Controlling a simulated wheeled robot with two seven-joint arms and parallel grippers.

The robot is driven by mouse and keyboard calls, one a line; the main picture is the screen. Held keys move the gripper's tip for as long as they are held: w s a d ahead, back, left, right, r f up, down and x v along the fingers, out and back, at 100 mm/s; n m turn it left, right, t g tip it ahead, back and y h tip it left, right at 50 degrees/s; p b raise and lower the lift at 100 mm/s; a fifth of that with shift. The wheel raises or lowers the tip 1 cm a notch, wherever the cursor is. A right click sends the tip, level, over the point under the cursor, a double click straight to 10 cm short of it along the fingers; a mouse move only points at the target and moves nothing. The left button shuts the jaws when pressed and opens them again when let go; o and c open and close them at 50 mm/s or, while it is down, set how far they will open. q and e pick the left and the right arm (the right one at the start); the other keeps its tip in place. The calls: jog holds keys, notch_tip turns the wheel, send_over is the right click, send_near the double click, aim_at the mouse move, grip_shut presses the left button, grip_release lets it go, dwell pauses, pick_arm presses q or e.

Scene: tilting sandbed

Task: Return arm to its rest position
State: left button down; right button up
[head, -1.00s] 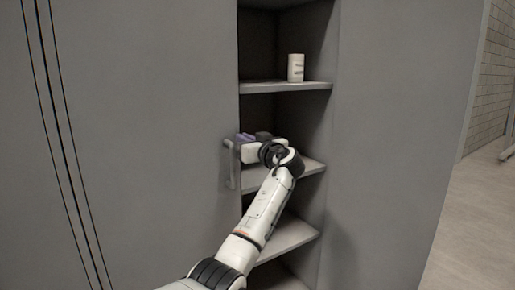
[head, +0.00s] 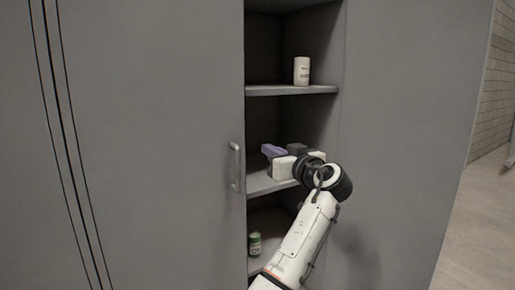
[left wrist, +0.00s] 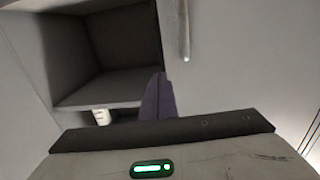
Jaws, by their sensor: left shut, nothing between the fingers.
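My left gripper (head: 272,151) is in front of the open shelf gap in the head view, its purple fingers pointing left. It is shut and empty. In the left wrist view its purple fingers (left wrist: 157,98) are together in front of the cabinet. The fingers are to the right of the door handle (head: 235,167) and apart from it; the handle also shows at the top of the left wrist view (left wrist: 184,30). My left arm comes up from the bottom of the head view and hides part of the shelves. My right gripper is not in view.
The grey sliding door (head: 150,130) stands left of the open gap. A white can (head: 301,71) stands on the upper shelf (head: 292,90). A green can (head: 255,244) stands on a lower shelf. A grey panel (head: 410,120) closes the right side; open floor (head: 475,225) lies beyond it.

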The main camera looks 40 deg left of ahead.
pick_arm(q)
jog(key=shift+v, duration=1.55)
jog(key=shift+w+f, duration=0.1)
